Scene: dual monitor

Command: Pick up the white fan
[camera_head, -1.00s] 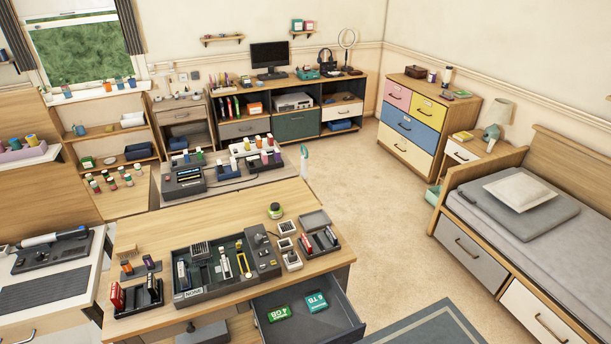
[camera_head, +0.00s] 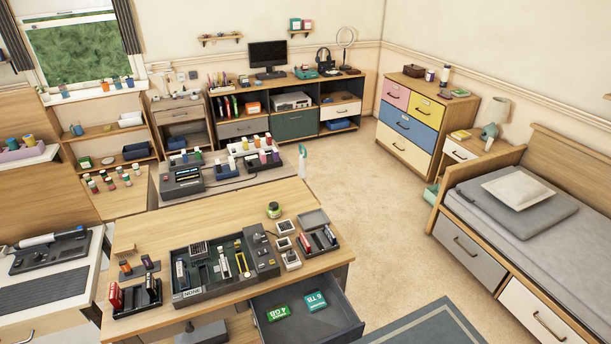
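Small square pieces with white frames and dark middles lie on the right part of the near wooden desk. One white-framed piece (camera_head: 285,227) is at the back, and another white-framed piece (camera_head: 283,244) is just in front of it. They look like small white fans, but they are too small to be sure. A third pale piece (camera_head: 291,260) lies nearest the front. All rest on the desk (camera_head: 215,322). Neither of my grippers is in view.
A dark tray of parts (camera_head: 187,294) fills the middle of the desk, with a slotted rack (camera_head: 323,252) to the right. An open drawer (camera_head: 340,318) with two green boxes juts out in front.

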